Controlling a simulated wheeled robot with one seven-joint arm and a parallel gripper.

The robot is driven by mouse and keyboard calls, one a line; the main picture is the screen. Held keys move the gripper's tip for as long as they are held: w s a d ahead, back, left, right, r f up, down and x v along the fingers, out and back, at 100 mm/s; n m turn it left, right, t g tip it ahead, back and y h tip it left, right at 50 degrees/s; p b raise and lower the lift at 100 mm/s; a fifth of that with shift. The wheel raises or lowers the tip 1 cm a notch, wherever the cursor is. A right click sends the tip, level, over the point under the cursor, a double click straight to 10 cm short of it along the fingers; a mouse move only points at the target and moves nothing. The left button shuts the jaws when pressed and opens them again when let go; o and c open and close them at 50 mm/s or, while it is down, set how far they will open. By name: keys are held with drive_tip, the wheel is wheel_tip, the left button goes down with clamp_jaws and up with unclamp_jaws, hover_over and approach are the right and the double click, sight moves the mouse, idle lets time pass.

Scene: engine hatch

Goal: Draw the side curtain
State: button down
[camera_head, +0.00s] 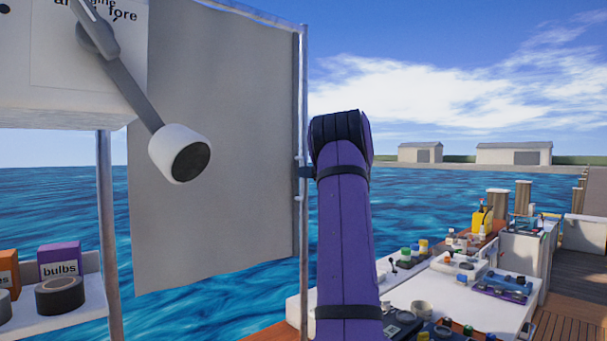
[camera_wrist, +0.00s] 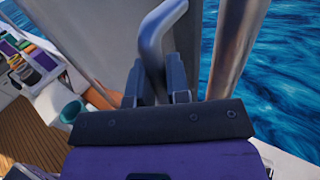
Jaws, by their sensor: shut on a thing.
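The side curtain (camera_head: 215,140) is a flat grey sheet hanging over the water in the head view. It is spread from the upper left to a slim edge bar beside a metal post (camera_head: 304,100). In the wrist view my gripper (camera_wrist: 160,88) is shut on a curved grey handle (camera_wrist: 158,35), with a dark finger on each side of it. A grey surface, seemingly the curtain (camera_wrist: 105,35), lies behind the handle. In the head view my purple arm reaches up to the post and hides most of the gripper.
A lamp (camera_head: 180,153) on a jointed arm hangs at the upper left. A shelf (camera_head: 65,320) below holds a purple bulbs box (camera_head: 60,262) and a dark roll (camera_head: 60,295). A white bench (camera_head: 455,300) with many small items stands right of my arm. Wooden deck lies farther right.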

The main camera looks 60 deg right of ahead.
drive_tip(key=c, duration=1.1)
unclamp_jaws()
drive_tip(key=v, duration=1)
drive_tip(key=shift+s, duration=0.35)
drive_tip(key=shift+d, duration=0.1)
